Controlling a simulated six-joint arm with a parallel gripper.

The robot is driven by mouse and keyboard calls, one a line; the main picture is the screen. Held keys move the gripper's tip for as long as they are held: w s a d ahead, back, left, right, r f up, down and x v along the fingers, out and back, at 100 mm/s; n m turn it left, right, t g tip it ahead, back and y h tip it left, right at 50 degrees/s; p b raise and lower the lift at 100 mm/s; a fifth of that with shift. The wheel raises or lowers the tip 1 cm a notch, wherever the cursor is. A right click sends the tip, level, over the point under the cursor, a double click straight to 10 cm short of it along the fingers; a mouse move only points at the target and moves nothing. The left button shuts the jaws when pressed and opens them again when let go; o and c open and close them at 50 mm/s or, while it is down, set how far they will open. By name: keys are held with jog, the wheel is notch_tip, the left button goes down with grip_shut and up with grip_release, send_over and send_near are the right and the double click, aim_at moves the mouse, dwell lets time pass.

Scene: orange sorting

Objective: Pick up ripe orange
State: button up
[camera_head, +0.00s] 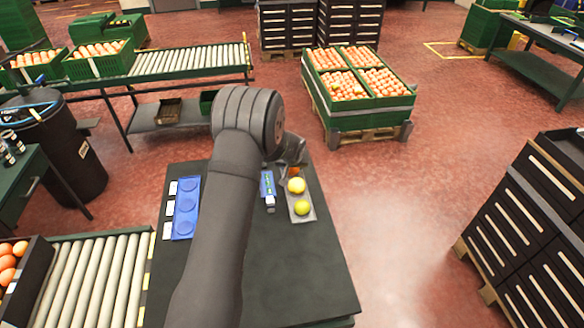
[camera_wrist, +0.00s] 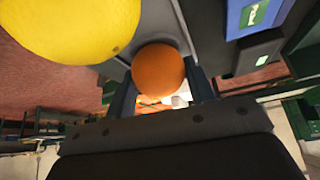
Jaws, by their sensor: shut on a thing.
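The ripe orange (camera_wrist: 158,70) is between the two dark fingers of my gripper (camera_wrist: 160,95) in the wrist view. My gripper is shut on it. In the head view the orange (camera_head: 294,172) shows only partly, beside my gripper (camera_head: 290,160), at the far end of a grey tray (camera_head: 307,218). I cannot tell whether it is clear of the tray. A yellow fruit (camera_head: 296,185) lies close to it on the tray and looms large in the wrist view (camera_wrist: 70,25). A yellow-green fruit (camera_head: 302,208) lies at the tray's near end.
The dark table (camera_head: 290,270) has free room at its near right. A blue plate with round recesses (camera_head: 186,208) lies left of my arm. A small blue device (camera_head: 267,183) stands beside the grey tray. A crate of oranges (camera_head: 372,110) stands on the floor behind.

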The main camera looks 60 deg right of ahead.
jog(key=shift+r, duration=0.1)
notch_tip(320, 180, up, 4)
jog(key=shift+r, duration=0.1)
jog(key=s+a+r, duration=0.1)
jog(key=s+r, duration=0.5)
jog(key=s, duration=0.5)
jog(key=w+a+f+n+t+y, duration=0.1)
jog(key=w+a+n, duration=0.25)
jog(key=w, duration=1.05)
jog(key=w+a+f+n+t+y, duration=0.15)
jog(key=w+a, duration=0.35)
jog(key=w, duration=1)
jog(key=shift+n+g, duration=0.3)
jog(key=shift+g, duration=0.05)
jog(key=shift+s+d+f, duration=0.1)
jog(key=shift+f, duration=1.5)
jog(key=shift+d+f, duration=0.1)
jog(key=shift+f, duration=1.45)
jog(key=shift+f, duration=0.6)
